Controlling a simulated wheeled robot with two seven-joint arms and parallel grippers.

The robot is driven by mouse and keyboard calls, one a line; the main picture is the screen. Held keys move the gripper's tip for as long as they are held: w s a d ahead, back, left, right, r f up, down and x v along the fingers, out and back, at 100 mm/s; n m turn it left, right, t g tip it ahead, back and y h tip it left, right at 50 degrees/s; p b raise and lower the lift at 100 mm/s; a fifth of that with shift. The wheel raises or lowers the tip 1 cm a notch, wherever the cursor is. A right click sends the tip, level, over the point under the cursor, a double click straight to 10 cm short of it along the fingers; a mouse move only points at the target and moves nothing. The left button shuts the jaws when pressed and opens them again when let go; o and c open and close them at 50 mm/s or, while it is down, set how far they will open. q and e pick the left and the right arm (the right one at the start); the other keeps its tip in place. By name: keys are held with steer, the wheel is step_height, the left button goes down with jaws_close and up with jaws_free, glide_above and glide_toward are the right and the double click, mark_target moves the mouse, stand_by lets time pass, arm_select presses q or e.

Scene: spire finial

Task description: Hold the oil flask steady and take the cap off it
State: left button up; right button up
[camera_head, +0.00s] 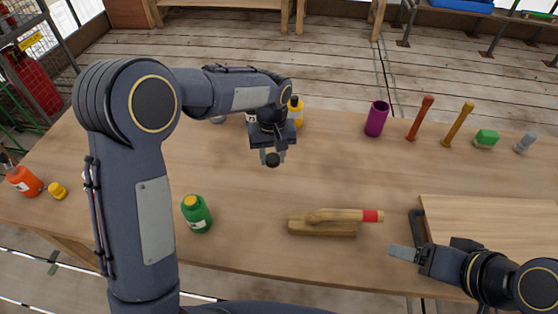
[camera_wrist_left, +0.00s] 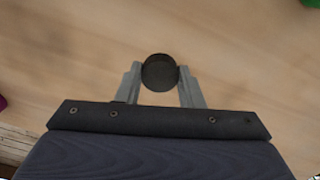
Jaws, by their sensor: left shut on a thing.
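My left gripper (camera_head: 272,157) is shut on a small round black cap (camera_head: 272,160), held over the middle of the table. The cap also shows between the fingertips in the left wrist view (camera_wrist_left: 160,73), with no bottle attached to it. A green bottle (camera_head: 198,215) stands upright on the table, to the left and nearer; I cannot tell for sure whether it is the oil flask. A yellow bottle (camera_head: 297,112) with a dark top stands behind my left gripper, partly hidden. My right gripper (camera_head: 404,252) is over the front right, apart from the bottles; its finger gap is unclear.
A wooden tool with a red band (camera_head: 336,221) lies at front centre. An orange bottle (camera_head: 24,181) and yellow cap (camera_head: 57,190) are far left.

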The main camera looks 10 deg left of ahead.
mark_target(277, 170)
arm_select(q)
steer(key=w+f, duration=0.2)
steer(key=f, duration=0.1)
steer(key=shift+w+d+f, duration=0.1)
steer(key=shift+w+d, duration=0.25)
steer(key=shift+w+f, duration=0.15)
steer(key=shift+f, duration=1.55)
steer(key=shift+f, duration=0.1)
steer(key=o, duration=1.1)
step_height(277, 170, up, 12)
steer(key=shift+r, duration=0.2)
